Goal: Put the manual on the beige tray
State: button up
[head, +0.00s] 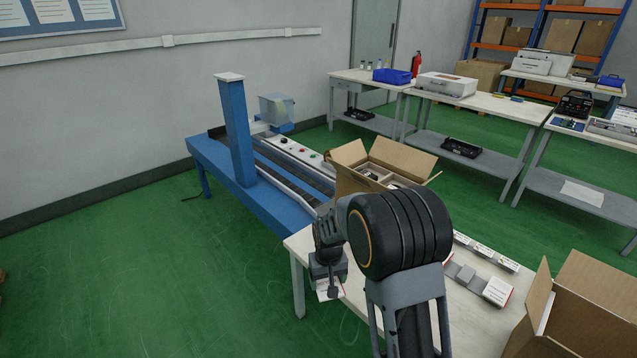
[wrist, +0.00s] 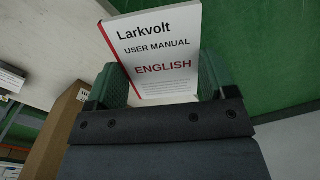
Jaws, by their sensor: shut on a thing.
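The manual (wrist: 155,40) is a white booklet with a red spine, marked "Larkvolt USER MANUAL ENGLISH". In the wrist view it stands between the green fingers of my gripper (wrist: 163,82), which is shut on it. In the head view my gripper (head: 329,284) points down at the near left edge of the white table, and a small white part of the manual (head: 325,294) shows below it. My arm hides much of the table. I cannot make out a beige tray in either view.
An open carton (head: 400,158) with inner compartments stands behind my arm. Another open carton (head: 575,310) stands at the right. Small boxes and booklets (head: 497,291) lie on the white table (head: 465,325). A blue conveyor (head: 232,170) is at the left, with free green floor before it.

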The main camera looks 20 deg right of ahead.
aim_at(381, 180)
jog(key=u, duration=1.3)
jog(key=i, duration=1.8)
jog(key=z, duration=2.7)
